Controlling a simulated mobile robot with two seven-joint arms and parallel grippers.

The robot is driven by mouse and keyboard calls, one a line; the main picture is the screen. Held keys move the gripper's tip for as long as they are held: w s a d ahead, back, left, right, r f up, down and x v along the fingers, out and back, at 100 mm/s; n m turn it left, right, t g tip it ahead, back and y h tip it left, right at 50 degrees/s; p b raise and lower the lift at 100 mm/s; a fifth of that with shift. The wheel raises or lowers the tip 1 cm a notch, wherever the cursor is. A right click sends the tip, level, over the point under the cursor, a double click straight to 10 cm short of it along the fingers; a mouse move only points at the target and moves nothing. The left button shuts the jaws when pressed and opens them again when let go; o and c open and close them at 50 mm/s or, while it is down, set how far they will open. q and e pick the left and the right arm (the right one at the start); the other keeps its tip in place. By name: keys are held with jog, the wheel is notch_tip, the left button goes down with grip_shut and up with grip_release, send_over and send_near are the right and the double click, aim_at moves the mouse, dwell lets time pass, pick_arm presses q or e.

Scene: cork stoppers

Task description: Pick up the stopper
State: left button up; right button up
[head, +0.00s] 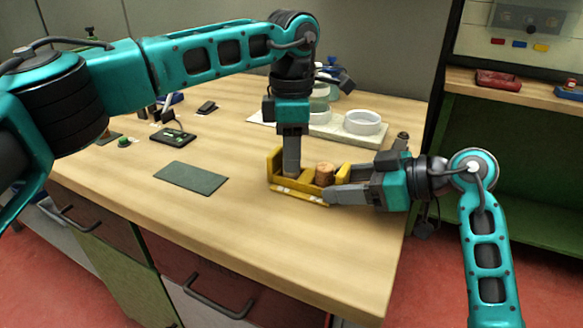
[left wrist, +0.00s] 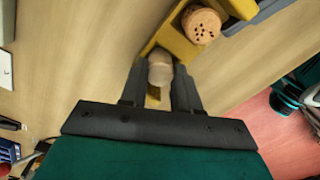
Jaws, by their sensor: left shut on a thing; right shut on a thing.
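A yellow holder (head: 275,168) stands on the table with a brown cork stopper (head: 324,174) in its right part. My left gripper (head: 291,168) points straight down into the left part of the holder. In the left wrist view its fingers are shut on a pale stopper (left wrist: 160,72), one finger on each side. The speckled top of the brown cork stopper (left wrist: 201,25) shows beyond it, in the yellow holder (left wrist: 172,38). My right gripper (head: 336,188) comes in from the right and is shut on the holder's right end. Its fingertips are partly hidden.
A dark green mat (head: 191,177) lies left of the holder. White round dishes (head: 362,122) stand on a pale board behind it. A small black device (head: 173,137) sits farther left. The table's front edge is close, and the wood in front of the holder is clear.

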pick_arm(q)
jog(key=shift+c, duration=0.4)
pick_arm(e)
jog(key=o, duration=1.3)
pick_arm(q)
notch_tip(320, 180, up, 10)
